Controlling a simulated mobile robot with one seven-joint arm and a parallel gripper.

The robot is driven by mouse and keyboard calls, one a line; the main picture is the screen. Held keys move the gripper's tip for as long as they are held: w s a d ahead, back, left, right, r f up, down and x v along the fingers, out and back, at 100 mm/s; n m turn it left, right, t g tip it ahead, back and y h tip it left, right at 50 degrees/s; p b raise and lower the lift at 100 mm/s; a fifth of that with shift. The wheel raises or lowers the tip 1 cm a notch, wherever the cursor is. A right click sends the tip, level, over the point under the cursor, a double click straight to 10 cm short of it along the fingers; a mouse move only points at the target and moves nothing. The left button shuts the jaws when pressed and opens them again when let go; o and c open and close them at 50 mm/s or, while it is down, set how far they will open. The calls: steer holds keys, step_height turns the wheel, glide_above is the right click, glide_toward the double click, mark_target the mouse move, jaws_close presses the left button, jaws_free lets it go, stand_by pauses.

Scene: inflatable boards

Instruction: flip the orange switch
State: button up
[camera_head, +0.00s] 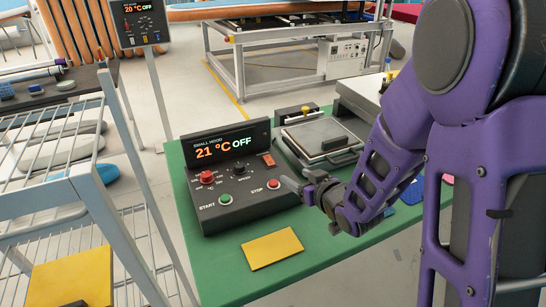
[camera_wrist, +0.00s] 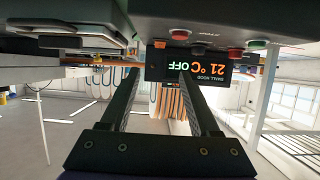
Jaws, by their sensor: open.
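The orange switch (camera_head: 268,159) is a small rocker at the upper right of a black control box (camera_head: 223,193). The box's display reads "21 °C OFF". My gripper (camera_head: 289,186) is just right of the box, its fingers pointing toward the box. The wrist view is upside down and shows my open gripper (camera_wrist: 159,74) with nothing between its two fingers. The box's display (camera_wrist: 207,70) lies beyond the right finger. The orange switch (camera_wrist: 160,44) shows above and between the fingertips, apart from them.
The box carries a red knob (camera_head: 207,177), a green START button (camera_head: 225,198) and a red STOP button (camera_head: 273,183). A heat press (camera_head: 318,138) stands close behind my gripper. A yellow sheet (camera_head: 272,249) lies on the green table (camera_head: 222,277). A wire rack (camera_head: 60,190) stands left.

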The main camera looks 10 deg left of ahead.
mark_target(269, 160)
steer(key=x, duration=1.6)
steer(key=shift+w+a, duration=0.1)
steer(key=shift+a, duration=0.1)
jaws_close()
